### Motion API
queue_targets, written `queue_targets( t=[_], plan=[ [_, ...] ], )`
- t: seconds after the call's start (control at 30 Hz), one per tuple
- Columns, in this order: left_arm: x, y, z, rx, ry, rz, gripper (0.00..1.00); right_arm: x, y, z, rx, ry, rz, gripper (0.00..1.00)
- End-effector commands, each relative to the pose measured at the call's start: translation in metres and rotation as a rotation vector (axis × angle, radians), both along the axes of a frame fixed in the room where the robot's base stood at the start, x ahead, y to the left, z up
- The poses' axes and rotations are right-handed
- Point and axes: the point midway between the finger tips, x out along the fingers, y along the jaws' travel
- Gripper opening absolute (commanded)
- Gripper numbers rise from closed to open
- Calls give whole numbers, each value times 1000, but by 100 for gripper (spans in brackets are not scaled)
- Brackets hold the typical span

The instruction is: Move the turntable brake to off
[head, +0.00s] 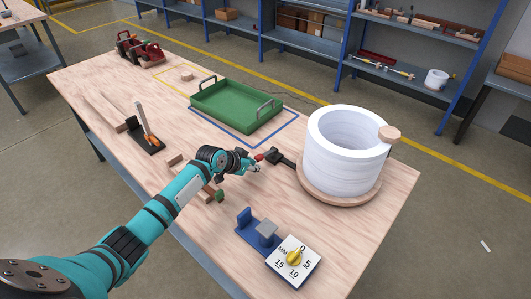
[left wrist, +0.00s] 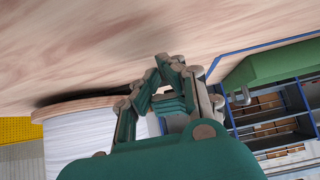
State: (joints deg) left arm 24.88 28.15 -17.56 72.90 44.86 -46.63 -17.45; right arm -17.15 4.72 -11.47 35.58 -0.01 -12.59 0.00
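The turntable (head: 342,194) is a round wooden disc at the right of the table, carrying a large white ring-shaped stack (head: 340,165). A black brake lever (head: 286,161) with a red tip (head: 259,157) sticks out to the left of it. My left gripper (head: 256,169) is low over the table, close to the red tip; I cannot tell whether they touch. In the left wrist view its fingers (left wrist: 172,66) converge at the tips, and I see nothing clearly held between them. The white stack also shows there (left wrist: 85,137); the brake is not clear. My right gripper is not in view.
A green tray (head: 238,106) with metal handles stands behind the gripper. A dial block with a yellow knob (head: 294,257) and a blue holder (head: 256,229) stand at the front. A black stand with a wooden-handled tool (head: 147,132) and a red toy truck (head: 138,49) are left.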

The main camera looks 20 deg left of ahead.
Motion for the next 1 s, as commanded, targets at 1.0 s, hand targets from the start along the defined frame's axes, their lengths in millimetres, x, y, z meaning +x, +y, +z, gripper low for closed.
queue_targets(
  t=[1.0],
  plan=[
    [15, -5, 18, -1, -4, 0, 0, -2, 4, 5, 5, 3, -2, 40]
  ],
)
